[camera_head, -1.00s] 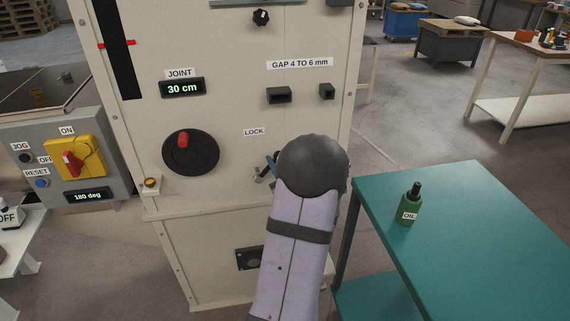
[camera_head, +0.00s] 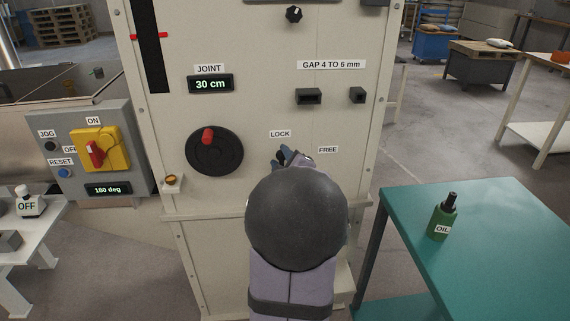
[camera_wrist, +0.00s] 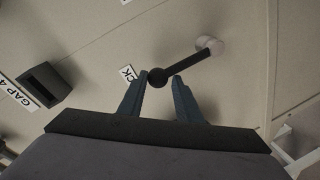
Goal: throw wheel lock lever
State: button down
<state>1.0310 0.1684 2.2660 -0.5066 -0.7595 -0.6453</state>
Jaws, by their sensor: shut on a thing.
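The wheel lock lever shows in the wrist view as a dark rod with a round black knob (camera_wrist: 158,77), slanting to a pale round pivot (camera_wrist: 210,45) on the panel. My gripper (camera_wrist: 161,80) has its two blue fingers on either side of the knob, shut on it. The knob is beside the LOCK label (camera_wrist: 127,73), which a finger partly covers. In the head view my gripper (camera_head: 283,156) is just below the LOCK label (camera_head: 280,134) and left of the FREE label (camera_head: 327,149). My arm hides most of the lever there.
Left of the gripper is a black handwheel (camera_head: 214,152) with a red knob. Black square sockets (camera_head: 308,96) are on the panel above right. A green table (camera_head: 480,235) with an oil bottle (camera_head: 442,218) stands at the right. A grey switch box (camera_head: 93,150) is at the far left.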

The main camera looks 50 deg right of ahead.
jog(key=shift+s+f, duration=0.15)
jog(key=shift+f, duration=0.15)
jog(key=c, duration=1.3)
grip_release()
jog(key=shift+o, duration=0.2)
jog(key=shift+r, duration=0.15)
jog(key=v, duration=0.7)
jog(key=shift+a, duration=0.1)
